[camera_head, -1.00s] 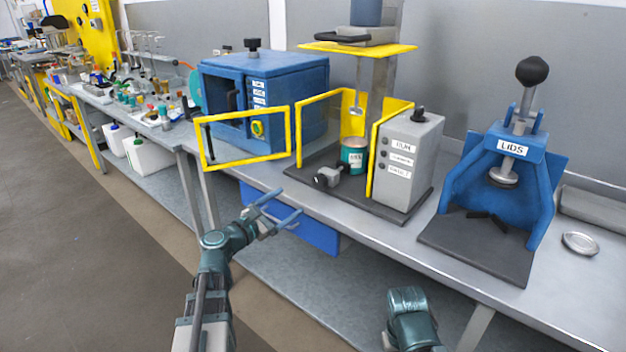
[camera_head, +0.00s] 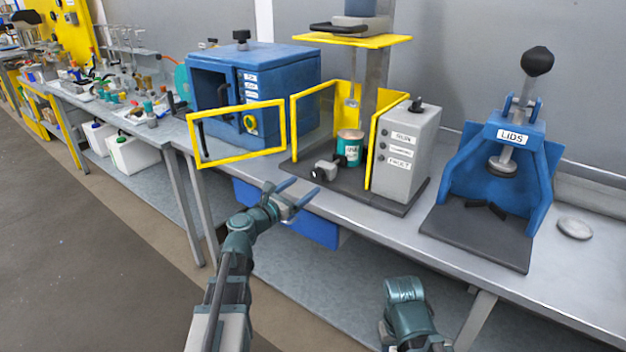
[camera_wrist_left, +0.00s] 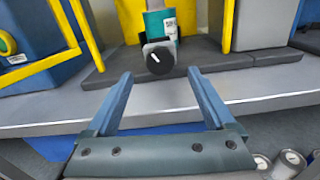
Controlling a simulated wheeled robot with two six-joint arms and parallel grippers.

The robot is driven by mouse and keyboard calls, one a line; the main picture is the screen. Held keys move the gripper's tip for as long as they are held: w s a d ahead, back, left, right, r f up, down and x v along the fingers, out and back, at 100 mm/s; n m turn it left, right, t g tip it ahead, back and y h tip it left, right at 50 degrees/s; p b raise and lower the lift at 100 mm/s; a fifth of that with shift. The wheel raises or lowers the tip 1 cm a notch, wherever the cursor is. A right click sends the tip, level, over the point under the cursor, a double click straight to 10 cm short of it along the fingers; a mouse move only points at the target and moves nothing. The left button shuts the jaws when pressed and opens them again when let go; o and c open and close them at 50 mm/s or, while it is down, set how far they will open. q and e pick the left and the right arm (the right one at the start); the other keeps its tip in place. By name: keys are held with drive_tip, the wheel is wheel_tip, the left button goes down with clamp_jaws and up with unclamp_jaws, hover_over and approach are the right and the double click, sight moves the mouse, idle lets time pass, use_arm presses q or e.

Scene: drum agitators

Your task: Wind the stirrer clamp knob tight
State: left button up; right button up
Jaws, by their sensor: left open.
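The stirrer's clamp knob (camera_head: 317,174) is a dark round knob on a small grey clamp block (camera_head: 329,167) at the front of the stirrer base (camera_head: 301,167). In the left wrist view the knob (camera_wrist_left: 159,61) faces me, with a white mark on its face. A teal tin (camera_head: 350,152) stands just behind the clamp; I cannot tell if the jaw touches it. My left gripper (camera_head: 301,191) is open and empty in front of the bench edge, short of the knob. In the wrist view the knob lies between and beyond the fingertips (camera_wrist_left: 159,76).
Yellow guard panels (camera_head: 390,145) flank the tin. A grey control box (camera_head: 406,155) stands right of it. A yellow-framed door (camera_head: 240,156) of the blue cabinet (camera_head: 275,75) swings out at left. A blue lid press (camera_head: 512,150) stands at right. The bench front strip is clear.

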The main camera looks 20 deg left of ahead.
sight(316, 177)
use_arm(q)
drive_tip(key=x, duration=0.5)
drive_tip(key=shift+w+d, duration=0.15)
drive_tip(key=shift+w, duration=0.2)
drive_tip(key=c, duration=1.4)
